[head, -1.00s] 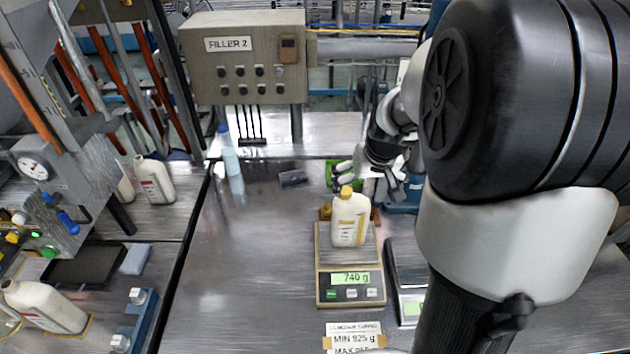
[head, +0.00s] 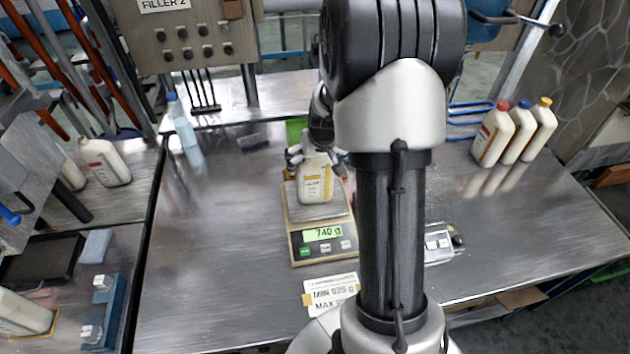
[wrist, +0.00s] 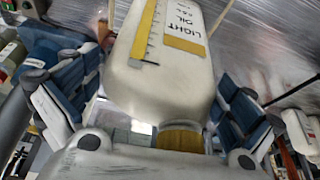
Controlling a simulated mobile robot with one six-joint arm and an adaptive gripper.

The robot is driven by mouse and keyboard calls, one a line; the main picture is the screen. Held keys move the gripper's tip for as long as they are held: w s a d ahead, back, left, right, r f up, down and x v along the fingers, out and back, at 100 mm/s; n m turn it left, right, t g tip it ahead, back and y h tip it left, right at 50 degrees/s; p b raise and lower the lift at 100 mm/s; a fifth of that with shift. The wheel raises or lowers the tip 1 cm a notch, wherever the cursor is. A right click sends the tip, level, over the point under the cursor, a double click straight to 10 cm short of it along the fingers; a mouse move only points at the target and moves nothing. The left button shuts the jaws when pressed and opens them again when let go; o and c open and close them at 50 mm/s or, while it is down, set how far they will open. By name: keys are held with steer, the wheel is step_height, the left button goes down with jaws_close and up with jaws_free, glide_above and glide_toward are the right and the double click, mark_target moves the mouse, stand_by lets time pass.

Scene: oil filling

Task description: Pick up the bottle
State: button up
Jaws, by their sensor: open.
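The cream-white bottle (head: 315,183) with a yellow label stands upright on the scale (head: 324,238), whose display reads 740 g. In the wrist view the bottle (wrist: 165,65) fills the middle; its label reads "LIGHT OIL", and its yellow cap (wrist: 180,139) is near the palm. My gripper (head: 318,160) is at the top of the bottle and hides its cap in the head view. Its jaws are open, with one blue-padded finger on each side of the bottle. In the wrist view, gaps show between the gripper (wrist: 150,85) and the bottle.
Several bottles with red, blue and yellow caps (head: 513,134) stand at the right of the table. A blue-capped clear bottle (head: 181,121) stands at the back left. A limit card (head: 330,292) lies before the scale. The table left of the scale is clear.

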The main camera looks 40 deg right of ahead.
steer(key=shift+w+f, duration=0.1)
steer(key=shift+f, duration=0.2)
steer(key=shift+c, duration=0.2)
